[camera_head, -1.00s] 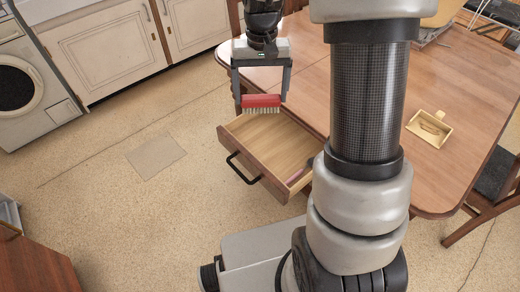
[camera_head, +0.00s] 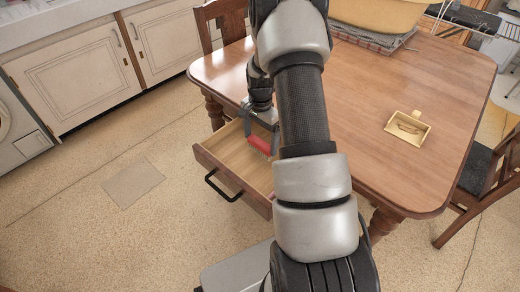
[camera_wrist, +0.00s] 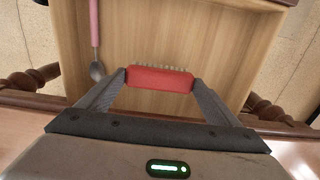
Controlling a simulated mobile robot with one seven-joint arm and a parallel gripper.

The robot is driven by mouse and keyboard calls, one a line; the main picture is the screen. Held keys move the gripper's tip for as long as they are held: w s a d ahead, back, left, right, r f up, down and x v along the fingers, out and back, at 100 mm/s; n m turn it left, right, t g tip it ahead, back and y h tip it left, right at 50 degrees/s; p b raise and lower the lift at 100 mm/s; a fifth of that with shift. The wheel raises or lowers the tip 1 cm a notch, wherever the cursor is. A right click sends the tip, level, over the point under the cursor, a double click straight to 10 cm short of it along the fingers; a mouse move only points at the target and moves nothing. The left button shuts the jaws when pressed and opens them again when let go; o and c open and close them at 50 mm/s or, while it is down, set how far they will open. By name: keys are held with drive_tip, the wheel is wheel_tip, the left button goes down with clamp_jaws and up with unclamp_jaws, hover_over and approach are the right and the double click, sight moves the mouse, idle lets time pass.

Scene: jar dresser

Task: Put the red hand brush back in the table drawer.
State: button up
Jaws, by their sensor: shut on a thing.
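The red hand brush (camera_head: 260,145) has a red back and pale bristles. My gripper (camera_head: 262,138) is shut on it, with one finger at each end of the brush, as the wrist view also shows for the brush (camera_wrist: 160,79). The table drawer (camera_head: 215,150) is pulled open, with a dark bar handle on its front. The brush is over the drawer's inside, near the table edge; whether it touches the drawer floor I cannot tell. My arm hides the right part of the drawer in the head view.
A spoon with a pink handle (camera_wrist: 94,30) lies in the drawer at one side. A chair (camera_head: 485,180) stands at the right. Floor is clear at the left.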

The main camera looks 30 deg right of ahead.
sight(260, 143)
drive_tip(key=shift+f+b, duration=0.35)
drive_tip(key=shift+f, duration=1.45)
drive_tip(key=shift+f, duration=0.1)
drive_tip(key=shift+f, duration=0.15)
drive_tip(key=o, duration=0.9)
drive_tip(key=shift+r, duration=0.25)
